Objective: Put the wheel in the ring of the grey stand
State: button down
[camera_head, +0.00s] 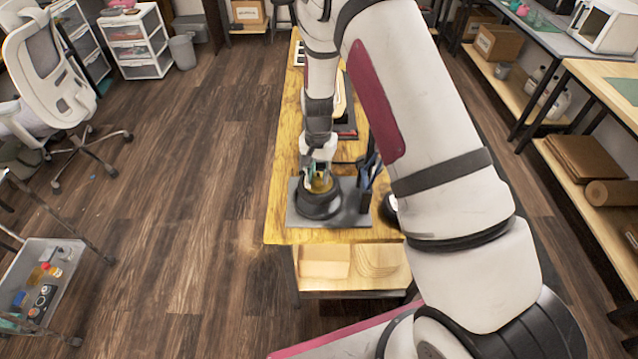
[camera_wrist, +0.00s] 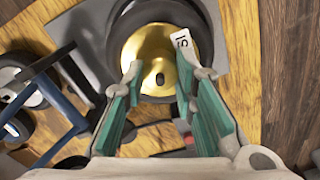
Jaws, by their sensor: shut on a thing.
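The wheel, with a gold face and a dark centre hole, shows in the wrist view (camera_wrist: 158,50) and as a small gold patch in the head view (camera_head: 322,185). My gripper (camera_wrist: 160,72) has its two teal-padded fingers on either side of the gold face and is shut on it. In the head view my gripper (camera_head: 319,172) points down over the grey stand (camera_head: 352,217). A thick black round (camera_head: 319,206) surrounds the gold part low over the stand's plate. I cannot tell how deep the wheel sits in it. A white tag with black marks lies by the right finger.
A dark blue and black frame (camera_wrist: 45,78) with small wheels stands close on the left in the wrist view. It also shows right of my gripper in the head view (camera_head: 368,175). The wooden bench (camera_head: 283,150) has its near edge just before the stand.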

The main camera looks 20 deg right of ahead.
aim_at(319, 183)
jog(key=shift+f, duration=1.9)
jog(key=shift+f, duration=0.15)
jog(key=c, duration=1.3)
grip_release()
